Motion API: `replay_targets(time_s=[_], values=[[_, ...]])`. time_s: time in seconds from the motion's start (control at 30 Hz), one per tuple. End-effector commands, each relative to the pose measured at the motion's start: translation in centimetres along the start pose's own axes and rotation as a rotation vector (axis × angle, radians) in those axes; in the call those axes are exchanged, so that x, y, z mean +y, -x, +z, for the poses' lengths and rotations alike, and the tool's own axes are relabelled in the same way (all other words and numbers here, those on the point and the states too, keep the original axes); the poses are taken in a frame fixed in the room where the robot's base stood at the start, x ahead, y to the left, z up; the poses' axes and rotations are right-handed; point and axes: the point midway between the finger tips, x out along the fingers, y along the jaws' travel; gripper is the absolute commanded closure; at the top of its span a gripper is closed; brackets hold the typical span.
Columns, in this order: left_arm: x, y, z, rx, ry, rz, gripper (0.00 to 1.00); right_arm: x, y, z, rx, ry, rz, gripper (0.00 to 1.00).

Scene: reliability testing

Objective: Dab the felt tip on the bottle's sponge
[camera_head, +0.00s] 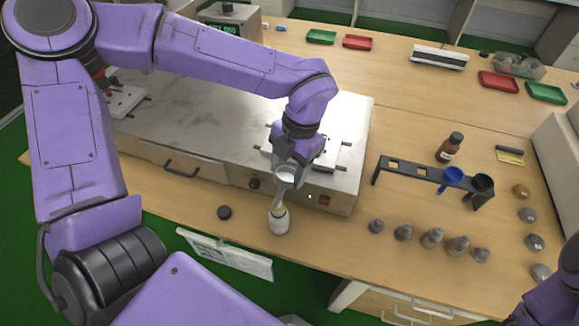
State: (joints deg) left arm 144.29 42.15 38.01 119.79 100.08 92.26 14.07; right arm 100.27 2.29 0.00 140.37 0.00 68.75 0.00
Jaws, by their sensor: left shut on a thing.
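My left gripper (284,188) reaches down in front of the steel-topped machine. It is shut on a small pale piece, likely the felt tip, which is mostly hidden by the fingers. A small bottle (279,221) with a white body stands upright on the table directly below the fingers. Its top, where the sponge would be, is too small and covered to make out. I cannot tell whether the held piece touches it. My right gripper is out of view; only part of that arm shows at lower right.
The steel-topped machine (215,125) stands right behind the bottle. A black rack (425,174) with blue and black cups is to the right, near a brown bottle (450,147). Several grey weights (432,238) stand in front of the rack. Table between bottle and weights is clear.

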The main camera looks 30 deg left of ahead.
Motion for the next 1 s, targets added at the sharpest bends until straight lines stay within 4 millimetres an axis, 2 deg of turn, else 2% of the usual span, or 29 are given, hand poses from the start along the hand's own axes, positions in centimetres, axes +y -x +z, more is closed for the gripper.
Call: replay_targets(time_s=[1.0], values=[[-0.1, -1.2, 0.3, 0.000, 0.000, 0.000, 0.92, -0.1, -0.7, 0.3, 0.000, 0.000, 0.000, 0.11]])
